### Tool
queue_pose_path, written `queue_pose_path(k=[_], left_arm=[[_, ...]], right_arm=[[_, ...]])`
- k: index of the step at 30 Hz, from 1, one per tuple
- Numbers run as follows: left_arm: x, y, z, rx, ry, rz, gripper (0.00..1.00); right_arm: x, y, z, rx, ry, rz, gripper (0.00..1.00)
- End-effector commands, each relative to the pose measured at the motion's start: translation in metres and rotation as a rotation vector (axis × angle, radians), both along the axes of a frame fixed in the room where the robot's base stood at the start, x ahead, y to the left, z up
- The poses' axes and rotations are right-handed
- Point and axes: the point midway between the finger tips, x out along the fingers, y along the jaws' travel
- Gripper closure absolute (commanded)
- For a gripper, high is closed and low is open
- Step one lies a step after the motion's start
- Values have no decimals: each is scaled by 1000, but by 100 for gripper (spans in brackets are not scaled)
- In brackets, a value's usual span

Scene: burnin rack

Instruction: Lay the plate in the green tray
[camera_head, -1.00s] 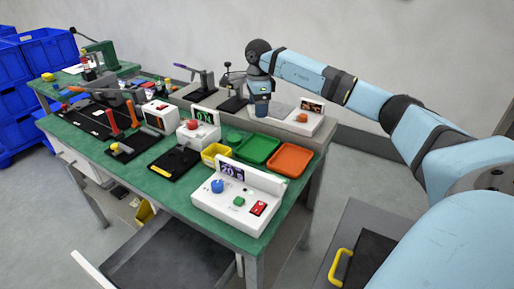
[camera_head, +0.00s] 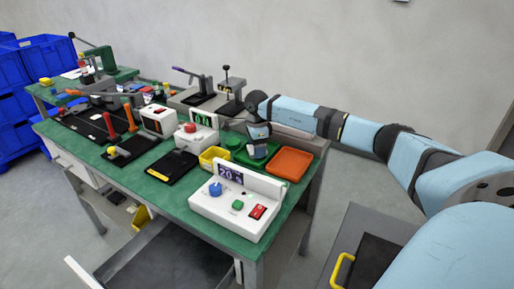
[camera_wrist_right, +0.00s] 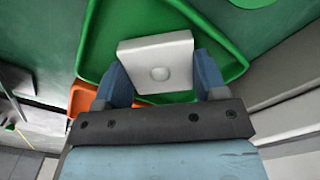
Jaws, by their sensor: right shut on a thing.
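The green tray (camera_head: 241,159) lies on the green bench between a yellow bin and an orange tray. My right gripper (camera_head: 258,152) is over the green tray, pointing down. In the right wrist view the gripper (camera_wrist_right: 163,80) is shut on a pale grey square plate (camera_wrist_right: 155,52) with a round boss in its middle. The plate lies within the outline of the green tray (camera_wrist_right: 100,35) there; whether it touches the tray floor I cannot tell. In the head view the plate is not clearly distinguishable. My left gripper is not in view.
The orange tray (camera_head: 289,163) is just right of the green tray, the yellow bin (camera_head: 213,157) just left. A white control box (camera_head: 238,207) with a display stands close in front. Another white device (camera_head: 200,130) stands further left.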

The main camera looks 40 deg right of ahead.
Motion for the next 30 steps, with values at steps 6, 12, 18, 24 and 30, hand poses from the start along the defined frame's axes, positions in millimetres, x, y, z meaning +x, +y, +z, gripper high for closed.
queue_pose_path(k=[6, 12, 18, 24, 30], left_arm=[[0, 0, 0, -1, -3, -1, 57], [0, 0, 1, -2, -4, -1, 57], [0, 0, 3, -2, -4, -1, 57], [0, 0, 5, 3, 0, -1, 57], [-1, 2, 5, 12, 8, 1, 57]], right_arm=[[0, 0, -2, 0, 0, 0, 62], [0, 0, -3, 0, 0, 0, 24], [0, 0, 0, 0, 0, 0, 24], [1, -1, 28, -2, -5, -1, 24], [1, 0, 72, -1, -4, 0, 24]])
